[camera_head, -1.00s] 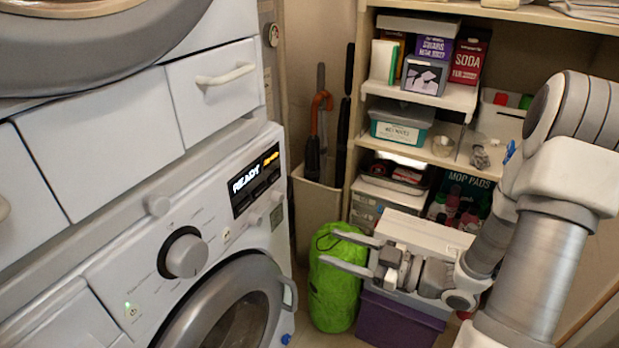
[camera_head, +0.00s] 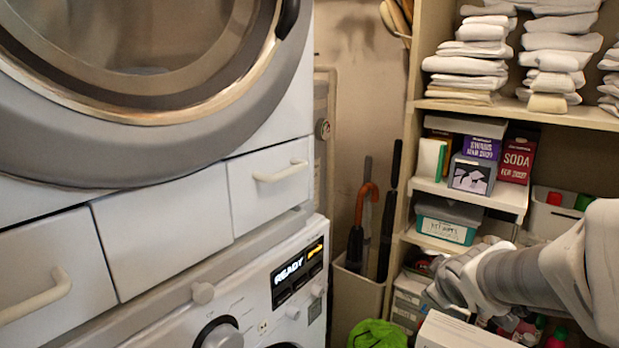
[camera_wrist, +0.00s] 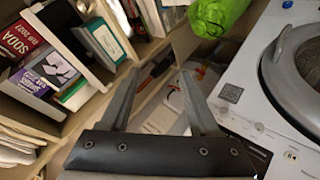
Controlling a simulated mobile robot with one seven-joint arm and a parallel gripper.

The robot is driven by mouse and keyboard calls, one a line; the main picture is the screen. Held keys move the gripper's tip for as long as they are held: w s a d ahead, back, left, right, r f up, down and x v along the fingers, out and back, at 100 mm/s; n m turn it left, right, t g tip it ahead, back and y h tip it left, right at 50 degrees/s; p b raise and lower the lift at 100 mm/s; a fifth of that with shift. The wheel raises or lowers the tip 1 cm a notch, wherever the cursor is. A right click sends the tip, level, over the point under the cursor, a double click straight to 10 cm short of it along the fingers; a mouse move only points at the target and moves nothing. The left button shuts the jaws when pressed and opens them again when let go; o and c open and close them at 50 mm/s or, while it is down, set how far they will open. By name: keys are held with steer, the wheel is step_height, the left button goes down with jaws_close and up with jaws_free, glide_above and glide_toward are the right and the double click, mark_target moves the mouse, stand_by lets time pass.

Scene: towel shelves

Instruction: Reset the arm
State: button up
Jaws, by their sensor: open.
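My gripper (camera_wrist: 160,98) shows in the wrist view with its two fingers spread apart and nothing between them. In the head view my arm comes in from the right, in front of the lower shelves, and the fingertips cannot be made out there. The wrist view looks past the fingers to the narrow gap between the shelves and the washing machine (camera_wrist: 255,95).
Stacked machines with a control panel (camera_head: 300,272) fill the left. A shelf unit (camera_head: 407,150) holds folded towels (camera_head: 470,50), boxes and a teal-labelled bin (camera_head: 447,222). An umbrella bin (camera_head: 355,300) stands between. A green bag (camera_head: 377,334) lies low, beside a white box (camera_head: 470,333).

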steer(key=s+a+r+m+g+y, duration=0.15)
steer(key=s+a+m, duration=0.35)
steer(key=s, duration=0.5)
steer(key=s+a+r+m+g+y, duration=0.1)
steer(key=s+a+m+g, duration=0.15)
steer(key=s+a, duration=0.6)
step_height(320, 180, up, 20)
steer(key=s+d+p, duration=0.1)
steer(key=d+p, duration=0.1)
steer(key=p, duration=1.7)
steer(key=shift+s+d, duration=0.25)
steer(key=shift+d, duration=0.1)
steer(key=shift+n, duration=0.25)
